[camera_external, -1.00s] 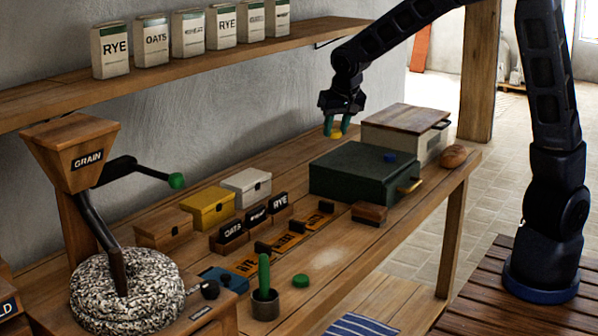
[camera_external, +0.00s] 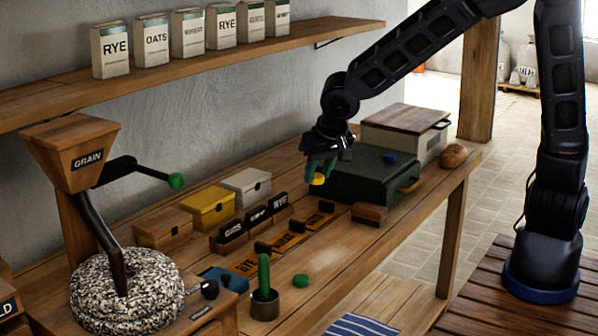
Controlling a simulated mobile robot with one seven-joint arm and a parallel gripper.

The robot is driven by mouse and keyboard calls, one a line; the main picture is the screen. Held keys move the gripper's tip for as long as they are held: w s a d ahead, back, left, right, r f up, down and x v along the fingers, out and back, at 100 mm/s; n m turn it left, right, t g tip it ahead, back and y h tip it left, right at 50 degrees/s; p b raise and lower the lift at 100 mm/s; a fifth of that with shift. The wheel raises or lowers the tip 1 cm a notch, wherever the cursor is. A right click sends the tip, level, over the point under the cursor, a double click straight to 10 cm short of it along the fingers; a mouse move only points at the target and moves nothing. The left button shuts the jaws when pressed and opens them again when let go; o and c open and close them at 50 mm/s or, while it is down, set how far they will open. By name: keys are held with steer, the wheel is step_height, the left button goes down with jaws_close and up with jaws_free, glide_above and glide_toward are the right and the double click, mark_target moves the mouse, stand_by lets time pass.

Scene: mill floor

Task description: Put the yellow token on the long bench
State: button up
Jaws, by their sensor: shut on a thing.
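My gripper (camera_external: 320,172) is shut on the yellow token (camera_external: 318,180). It holds the token above the long bench (camera_external: 345,255), just left of the dark green box. The token's upper part is hidden between the teal fingertips. The long bench runs from the grain mill at the left front to the bread at the back right.
The green box (camera_external: 355,182) has a blue token (camera_external: 390,157) on its lid. Labelled blocks (camera_external: 232,232), a yellow box (camera_external: 208,207), a green token (camera_external: 301,281) and a cup (camera_external: 265,305) stand on the bench. Bare wood lies at the front right of the labels.

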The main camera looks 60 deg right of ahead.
mark_target(314, 256)
step_height(314, 256, down, 20)
steer(key=shift+r, duration=0.2)
stand_by(0.6)
steer(key=shift+f, duration=0.15)
steer(key=o, duration=0.9)
steer(key=shift+o, duration=0.2)
steer(key=v, duration=1.2)
steer(key=shift+d+r, duration=0.1)
steer(key=shift+r, duration=0.1)
